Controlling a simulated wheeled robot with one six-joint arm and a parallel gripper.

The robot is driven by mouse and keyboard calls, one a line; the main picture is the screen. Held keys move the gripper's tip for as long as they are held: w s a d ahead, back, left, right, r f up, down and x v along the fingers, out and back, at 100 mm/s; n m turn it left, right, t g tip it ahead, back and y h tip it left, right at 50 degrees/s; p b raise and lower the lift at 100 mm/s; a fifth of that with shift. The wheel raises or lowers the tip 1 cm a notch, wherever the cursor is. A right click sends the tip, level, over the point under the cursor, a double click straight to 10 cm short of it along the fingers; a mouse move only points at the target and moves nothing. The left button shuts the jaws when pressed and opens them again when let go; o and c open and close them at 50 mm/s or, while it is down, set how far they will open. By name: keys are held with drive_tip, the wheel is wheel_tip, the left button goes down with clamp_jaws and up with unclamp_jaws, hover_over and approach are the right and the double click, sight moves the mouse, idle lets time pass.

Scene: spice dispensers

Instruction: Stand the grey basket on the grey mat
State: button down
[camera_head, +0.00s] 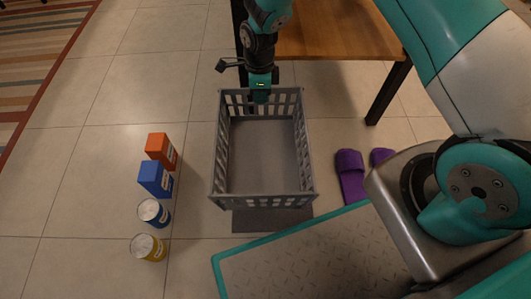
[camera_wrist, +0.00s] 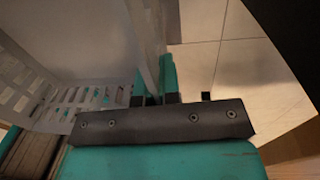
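The grey basket (camera_head: 265,155) is empty and looks upright in the middle of the head view. The grey mat (camera_head: 272,219) shows as a dark strip past the basket's near side; the rest of it is hidden under the basket. I cannot tell whether the basket touches the mat or hangs just above it. My gripper (camera_head: 261,96) is at the middle of the basket's far wall. In the wrist view, the teal fingers of my gripper (camera_wrist: 155,88) are on both sides of the basket's thin wall (camera_wrist: 150,35), closed on it.
An orange box (camera_head: 161,151), a blue box (camera_head: 156,179), a blue can (camera_head: 153,212) and a yellow can (camera_head: 148,247) stand in a row left of the basket. Purple slippers (camera_head: 351,176) lie to the right. A wooden table (camera_head: 335,32) stands behind.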

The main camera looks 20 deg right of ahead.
wheel_tip(320, 180, down, 17)
drive_tip(key=b, duration=0.9)
drive_tip(key=shift+a+f, duration=0.1)
drive_tip(key=shift+f, duration=0.1)
drive_tip(key=c, duration=1.3)
unclamp_jaws()
drive_tip(key=shift+r, duration=0.1)
